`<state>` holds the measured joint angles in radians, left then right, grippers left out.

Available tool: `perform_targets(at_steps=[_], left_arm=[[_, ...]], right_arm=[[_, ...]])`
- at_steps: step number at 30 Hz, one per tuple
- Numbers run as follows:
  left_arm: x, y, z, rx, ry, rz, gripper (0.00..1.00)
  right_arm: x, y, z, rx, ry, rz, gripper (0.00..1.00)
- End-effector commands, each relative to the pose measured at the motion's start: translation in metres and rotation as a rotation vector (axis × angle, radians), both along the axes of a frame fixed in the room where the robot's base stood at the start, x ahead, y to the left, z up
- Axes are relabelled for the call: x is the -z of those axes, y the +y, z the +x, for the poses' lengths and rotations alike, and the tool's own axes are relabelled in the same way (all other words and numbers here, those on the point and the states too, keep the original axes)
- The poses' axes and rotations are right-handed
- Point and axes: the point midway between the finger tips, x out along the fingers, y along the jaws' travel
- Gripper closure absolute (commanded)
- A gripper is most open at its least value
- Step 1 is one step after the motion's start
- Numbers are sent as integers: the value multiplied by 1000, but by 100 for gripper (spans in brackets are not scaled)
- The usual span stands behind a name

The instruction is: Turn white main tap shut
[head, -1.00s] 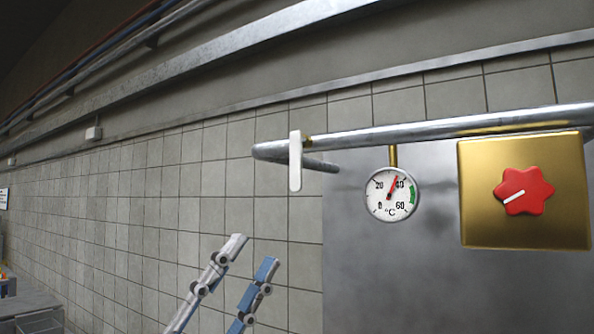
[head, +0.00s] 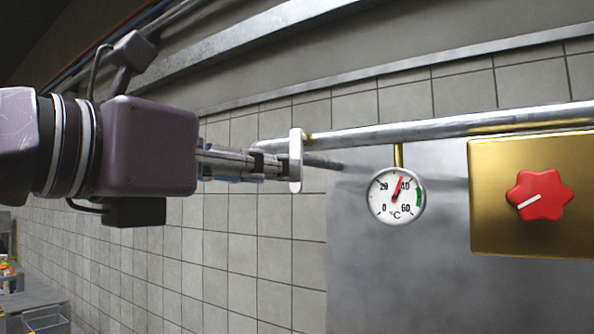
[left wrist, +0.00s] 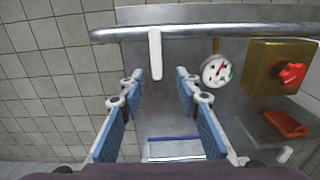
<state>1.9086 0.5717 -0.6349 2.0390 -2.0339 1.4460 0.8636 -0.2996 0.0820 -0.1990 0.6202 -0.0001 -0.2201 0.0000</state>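The white main tap (head: 296,161) is a flat white lever hanging straight down from the left part of a metal pipe. It also hangs downward in the left wrist view (left wrist: 155,54). My left gripper (head: 268,165) comes in level from the left, and its fingertips reach the lever's left side in the head view. In the left wrist view its blue-padded fingers (left wrist: 157,77) are open, with the lever's lower end appearing between the tips. I cannot tell whether they touch it. My right gripper is not in view.
The metal pipe (head: 430,131) runs along a tiled wall. A round thermometer (head: 396,195) hangs right of the tap. Farther right is a gold box (head: 490,220) with a red knob (head: 540,195). In the left wrist view a red object (left wrist: 287,122) sits below the box.

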Motion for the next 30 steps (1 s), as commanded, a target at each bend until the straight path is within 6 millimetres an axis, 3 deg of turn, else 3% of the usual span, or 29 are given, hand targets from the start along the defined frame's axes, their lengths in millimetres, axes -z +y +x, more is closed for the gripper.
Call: perform_targets(at_steps=[4,16,28,30], left_arm=[[-6,0,9,-26,-4,1,70],[-6,-34,57,-21,-2,1,70],[-3,-39,65,-20,-5,0,70],[-3,-39,65,-20,-5,0,77]], right_arm=[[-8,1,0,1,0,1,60],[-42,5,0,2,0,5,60],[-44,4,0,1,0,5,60],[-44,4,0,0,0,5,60]])
